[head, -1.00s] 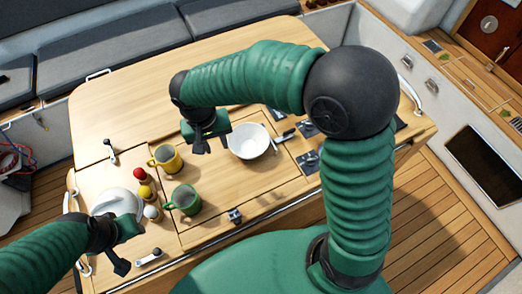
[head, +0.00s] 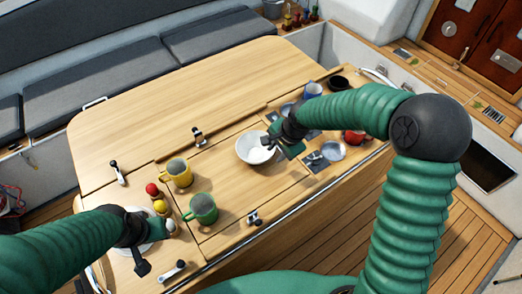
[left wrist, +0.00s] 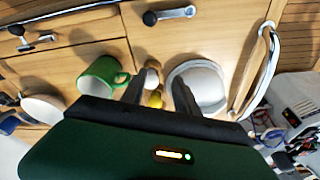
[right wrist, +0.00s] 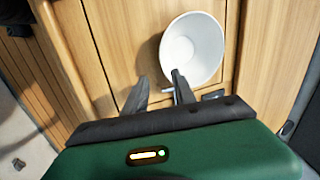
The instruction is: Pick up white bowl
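The white bowl (head: 250,151) stands upright and empty on the wooden table. My right gripper (head: 272,143) is at its right rim in the head view. In the right wrist view the bowl (right wrist: 203,38) lies just beyond the fingers. The right gripper (right wrist: 160,88) is open; one finger overlaps the bowl's near rim, the other is outside it. I cannot tell whether they touch. My left gripper (head: 142,268) is low at the table's left end, away from the bowl. In the left wrist view the left gripper (left wrist: 158,92) is open and empty.
A yellow mug (head: 180,176) and a green mug (head: 203,209) stand left of the bowl. Small red and yellow-topped shakers (head: 153,190) and a round white item (head: 135,224) are near my left gripper.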

